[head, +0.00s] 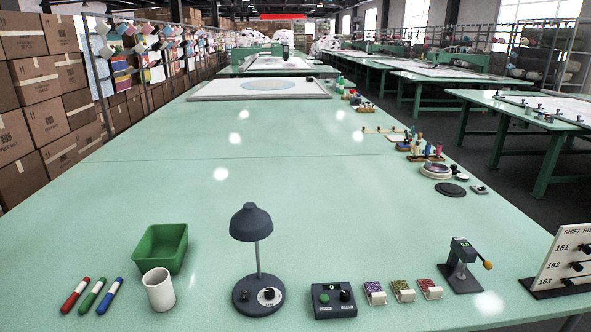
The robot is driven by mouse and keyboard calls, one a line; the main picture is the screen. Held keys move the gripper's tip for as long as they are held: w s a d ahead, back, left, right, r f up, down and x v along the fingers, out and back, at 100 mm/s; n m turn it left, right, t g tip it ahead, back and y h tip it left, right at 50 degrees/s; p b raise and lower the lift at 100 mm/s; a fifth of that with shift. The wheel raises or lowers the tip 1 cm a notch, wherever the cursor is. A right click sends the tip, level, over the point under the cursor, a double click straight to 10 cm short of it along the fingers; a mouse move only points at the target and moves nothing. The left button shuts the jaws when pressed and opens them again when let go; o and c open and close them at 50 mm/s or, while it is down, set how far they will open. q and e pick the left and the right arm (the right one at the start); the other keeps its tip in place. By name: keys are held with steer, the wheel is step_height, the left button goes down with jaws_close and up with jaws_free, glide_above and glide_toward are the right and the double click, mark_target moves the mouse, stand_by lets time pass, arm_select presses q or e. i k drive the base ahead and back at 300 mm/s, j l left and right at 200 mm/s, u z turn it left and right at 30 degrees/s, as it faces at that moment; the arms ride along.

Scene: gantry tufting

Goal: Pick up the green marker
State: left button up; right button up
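The green marker (92,295) lies on the light green table (330,230) at the front left. It lies between a red marker (75,295) on its left and a blue marker (109,295) on its right. All three lie side by side, slanted the same way, with small gaps between them. Neither of my grippers is in the head view, so their state and place are hidden.
A white cup (158,290) stands right of the markers, with a green bin (161,247) behind it. A dark lamp (256,262) and a control box (333,300) stand further right. Free table lies behind these things and left of the bin.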

mark_target(87, 302)
steer(key=u, duration=1.3)
steer(key=z, duration=0.3)
steer(key=i+j+z, duration=0.15)
steer(key=j+z, duration=0.15)
steer(key=i+j+z, duration=0.15)
steer(key=j+z, duration=0.15)
steer(key=j, duration=0.25)
steer(key=j+z, duration=0.3)
steer(key=j, duration=0.15)
steer(key=i, duration=0.05)
